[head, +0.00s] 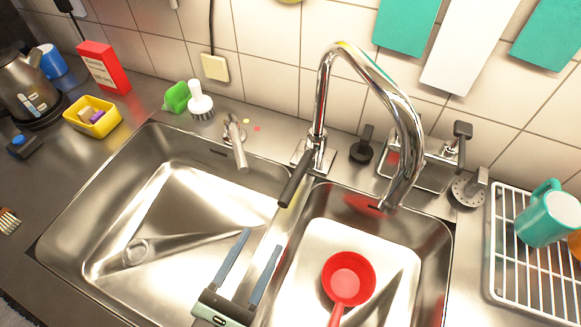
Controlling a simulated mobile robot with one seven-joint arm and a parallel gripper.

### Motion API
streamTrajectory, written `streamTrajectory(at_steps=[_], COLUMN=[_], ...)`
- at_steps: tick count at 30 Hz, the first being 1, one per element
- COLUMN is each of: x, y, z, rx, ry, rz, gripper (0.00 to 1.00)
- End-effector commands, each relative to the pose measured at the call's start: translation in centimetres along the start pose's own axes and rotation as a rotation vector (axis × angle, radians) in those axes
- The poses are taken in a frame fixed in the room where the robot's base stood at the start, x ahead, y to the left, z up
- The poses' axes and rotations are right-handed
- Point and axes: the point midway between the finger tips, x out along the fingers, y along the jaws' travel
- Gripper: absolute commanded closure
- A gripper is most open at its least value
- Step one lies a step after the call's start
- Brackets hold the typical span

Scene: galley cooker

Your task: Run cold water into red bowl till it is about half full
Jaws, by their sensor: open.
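The red bowl (348,266), round with a handle pointing to the bottom of the picture, sits in the right sink basin (398,255). Its inside looks lighter red, and no water can be made out in it. The tall chrome tap (408,125) arches over the right basin, its spout end above and to the right of the bowl. No stream shows from it. A dark lever (295,178) sticks out from the tap's base. My gripper (262,240) is open and empty, over the divider between the basins, left of the bowl and below the lever.
The left basin (175,215) is empty. A drying rack (530,270) with a teal mug (547,215) is at the right. A yellow tub (92,118), kettle (28,92) and red box (103,68) stand at the left.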

Motion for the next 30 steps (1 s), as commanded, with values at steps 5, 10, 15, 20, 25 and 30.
streamTrajectory(at_steps=[5,10,15,20,25,30], x=[2.8,6.5,9.7,11.7,12.5,12.6], y=[0.0,0.1,0.0,0.0,0.0,0.0], z=[0.3,0.3,0.3,0.2,0.1,0.1], rx=[0.006,0.007,0.008,0.008,0.008,0.008], ry=[-0.003,-0.003,-0.002,-0.001,0.000,0.000], rz=[-0.004,-0.004,-0.004,-0.003,-0.002,-0.002], gripper=[0.44,0.44,0.44,0.44,0.44,0.44])
